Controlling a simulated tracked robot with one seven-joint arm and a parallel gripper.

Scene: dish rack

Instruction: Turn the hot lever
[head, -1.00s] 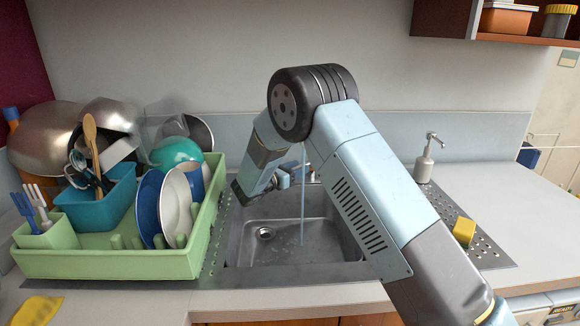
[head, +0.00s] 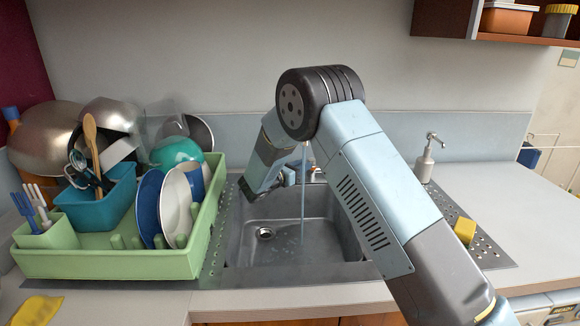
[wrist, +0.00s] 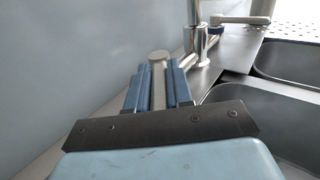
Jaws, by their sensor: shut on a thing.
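In the wrist view, the two blue fingers of my gripper (wrist: 159,88) are shut on the hot lever (wrist: 158,58), whose pale rounded end shows between them. The chrome tap (wrist: 194,35) stands just beyond, to the right. The other lever (wrist: 240,19), with a blue ring at its base, points right. A thin stream of water (head: 303,205) falls into the sink (head: 285,248).
A green dish rack (head: 110,262) full of dishes stands close on the left. A soap dispenser (head: 425,160) and a yellow sponge (head: 465,230) are on the right. The wall (wrist: 60,70) is close to my gripper's left.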

